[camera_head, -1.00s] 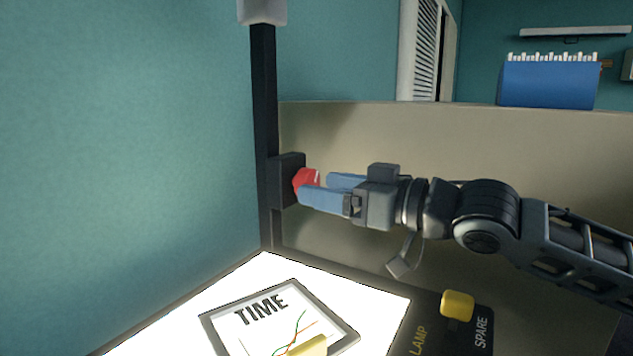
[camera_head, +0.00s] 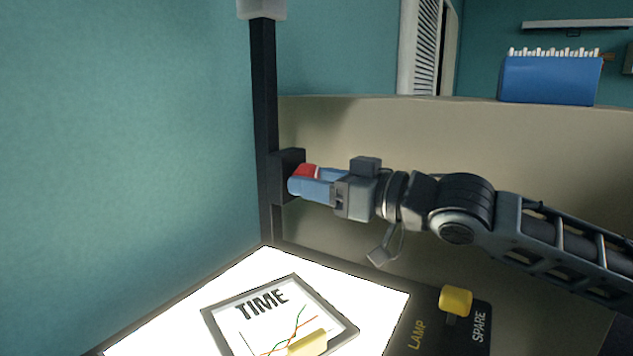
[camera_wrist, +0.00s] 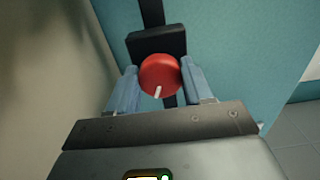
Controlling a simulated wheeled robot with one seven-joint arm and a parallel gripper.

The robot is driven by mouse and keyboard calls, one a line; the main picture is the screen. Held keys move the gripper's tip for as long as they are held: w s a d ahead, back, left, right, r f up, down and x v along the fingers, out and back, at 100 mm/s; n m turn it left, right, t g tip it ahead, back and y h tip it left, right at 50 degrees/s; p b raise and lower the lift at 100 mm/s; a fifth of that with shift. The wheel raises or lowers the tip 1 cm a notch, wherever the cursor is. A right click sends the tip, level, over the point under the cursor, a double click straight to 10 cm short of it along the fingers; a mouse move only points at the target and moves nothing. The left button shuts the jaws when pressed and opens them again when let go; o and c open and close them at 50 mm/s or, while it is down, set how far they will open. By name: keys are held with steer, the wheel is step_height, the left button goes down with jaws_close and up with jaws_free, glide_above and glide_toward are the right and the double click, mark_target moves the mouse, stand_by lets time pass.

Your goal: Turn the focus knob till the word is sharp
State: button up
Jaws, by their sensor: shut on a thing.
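The red focus knob (camera_head: 305,170) sits on a black block (camera_head: 291,158) on the dark upright post (camera_head: 264,110). My gripper (camera_head: 308,182) is shut on the knob, with one blue finger on each side. In the wrist view the knob (camera_wrist: 160,75) shows between the fingers, its white mark pointing down and slightly left. A framed slide (camera_head: 344,341) with the word TIME and coloured curves lies on the bright lit stage (camera_head: 150,325). The projected word on a screen is not in view.
A yellow switch (camera_head: 456,300) stands on the dark panel beside the labels LAMP and SPARE. A beige partition (camera_head: 420,130) runs behind my arm. A blue box (camera_head: 550,80) sits beyond it. A teal wall (camera_head: 120,150) fills the left.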

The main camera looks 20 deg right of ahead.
steer(key=shift+c, duration=1)
steer(key=m+b, duration=0.1)
steer(key=m, duration=0.4)
steer(key=shift+m, duration=0.3)
steer(key=o, duration=1)
steer(key=shift+s, duration=0.1)
steer(key=b+v, duration=0.2)
steer(key=v, duration=0.5)
steer(key=shift+s+d+b, duration=0.2)
steer(key=shift+s+b, duration=0.1)
steer(key=shift+b, duration=0.1)
